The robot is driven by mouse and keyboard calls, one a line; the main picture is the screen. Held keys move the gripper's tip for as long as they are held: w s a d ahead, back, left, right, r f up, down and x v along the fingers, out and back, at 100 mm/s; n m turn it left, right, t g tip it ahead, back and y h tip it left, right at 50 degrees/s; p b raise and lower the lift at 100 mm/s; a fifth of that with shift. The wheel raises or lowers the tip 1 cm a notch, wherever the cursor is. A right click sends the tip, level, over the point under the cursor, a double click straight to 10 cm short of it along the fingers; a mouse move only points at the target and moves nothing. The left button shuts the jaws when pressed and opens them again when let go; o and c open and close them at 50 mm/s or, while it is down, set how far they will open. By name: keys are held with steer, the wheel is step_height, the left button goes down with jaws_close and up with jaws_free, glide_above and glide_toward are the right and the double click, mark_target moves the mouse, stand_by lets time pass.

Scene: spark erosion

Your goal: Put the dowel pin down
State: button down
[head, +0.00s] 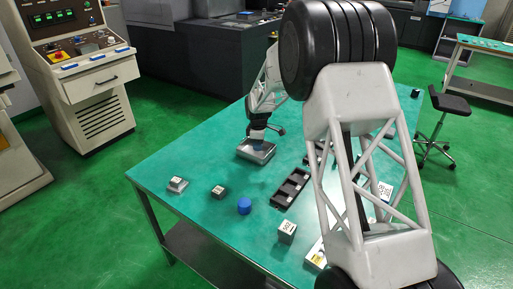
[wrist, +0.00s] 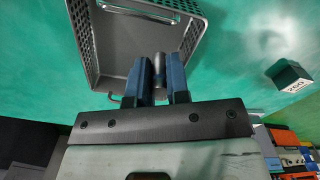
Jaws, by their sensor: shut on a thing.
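The dowel pin (wrist: 159,64) is a short grey metal cylinder between the blue fingers of my gripper (wrist: 160,80) in the wrist view. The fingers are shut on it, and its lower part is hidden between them. The fingers and pin appear over the inside of a grey metal basket (wrist: 88,45) with perforated walls. I cannot tell whether the pin touches the basket's floor. In the head view, my gripper (head: 257,136) points down at the same basket (head: 266,155) on the green table; the pin cannot be made out there.
A black compartment tray (head: 290,188) lies right of the basket. A blue round piece (head: 244,206), a labelled cube (head: 287,232) and two small labelled blocks (head: 218,192) (head: 177,185) stand nearer the front. The table (head: 190,160) is bare left of the basket. My arm hides the table's right part.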

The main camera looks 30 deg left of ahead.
mark_target(256, 153)
steer(key=shift+w+a+f, duration=0.15)
steer(key=shift+w+a, duration=1.1)
steer(key=shift+w, duration=0.05)
steer(key=shift+f, duration=1.75)
steer(key=shift+f, duration=0.2)
steer(key=c, duration=1.1)
jaws_free()
steer(key=shift+r, duration=0.2)
step_height(256, 153, up, 12)
